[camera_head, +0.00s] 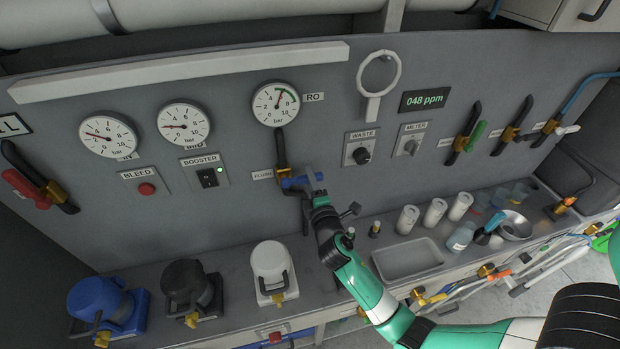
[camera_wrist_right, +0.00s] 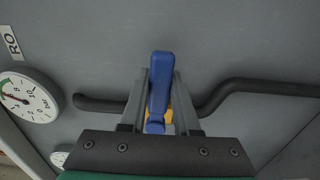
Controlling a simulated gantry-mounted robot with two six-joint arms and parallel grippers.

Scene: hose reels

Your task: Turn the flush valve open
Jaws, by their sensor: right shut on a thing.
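The flush valve's blue handle (camera_head: 297,181) is on the panel to the right of the FLUSH label (camera_head: 262,174), on a black pipe (camera_head: 280,147). In the head view the handle lies roughly crosswise to the pipe. My right gripper (camera_head: 311,187) is shut on it. In the right wrist view the blue handle (camera_wrist_right: 158,85) stands between the two grey fingers, across the black pipe (camera_wrist_right: 100,103). Part of the brass valve body (camera_wrist_right: 169,115) shows behind it. The fingers hide some of the handle and body. My left gripper is not in view.

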